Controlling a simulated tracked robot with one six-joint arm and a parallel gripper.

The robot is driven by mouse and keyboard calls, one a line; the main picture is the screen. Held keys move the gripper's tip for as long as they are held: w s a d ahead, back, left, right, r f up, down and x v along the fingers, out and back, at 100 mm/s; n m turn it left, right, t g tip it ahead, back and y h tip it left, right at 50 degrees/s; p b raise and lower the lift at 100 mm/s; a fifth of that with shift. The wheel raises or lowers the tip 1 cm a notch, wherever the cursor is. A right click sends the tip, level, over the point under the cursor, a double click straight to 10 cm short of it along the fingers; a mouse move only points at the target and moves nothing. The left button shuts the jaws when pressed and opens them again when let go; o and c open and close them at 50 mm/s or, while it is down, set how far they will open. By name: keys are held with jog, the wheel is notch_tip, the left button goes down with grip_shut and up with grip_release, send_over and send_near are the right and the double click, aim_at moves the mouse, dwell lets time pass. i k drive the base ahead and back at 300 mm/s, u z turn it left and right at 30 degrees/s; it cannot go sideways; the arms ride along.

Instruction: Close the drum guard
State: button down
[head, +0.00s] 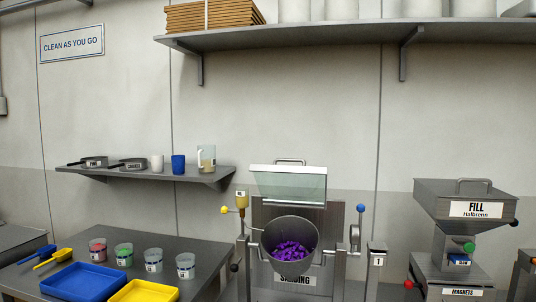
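The drum guard (289,184) is a clear panel with a pale top edge and a handle on top. It stands raised above and behind the drum, so the guard is open. The drum (271,233) is a grey metal bowl on a stand, its mouth uncovered and facing me. Purple pieces (292,249) lie inside it. A partly hidden label, apparently "SANDING", is below the drum. My gripper is not in view.
A lever with a blue knob (360,208) stands right of the drum, and a yellow knob (225,210) sits to its left. A table (195,245) at left holds cups, scoops and trays. The "FILL" hopper (436,190) stands at right. Shelves run along the wall.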

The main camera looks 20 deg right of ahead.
aim_at(274, 169)
jog(key=z, duration=0.05)
jog(key=i, duration=0.95)
jog(key=u, duration=0.05)
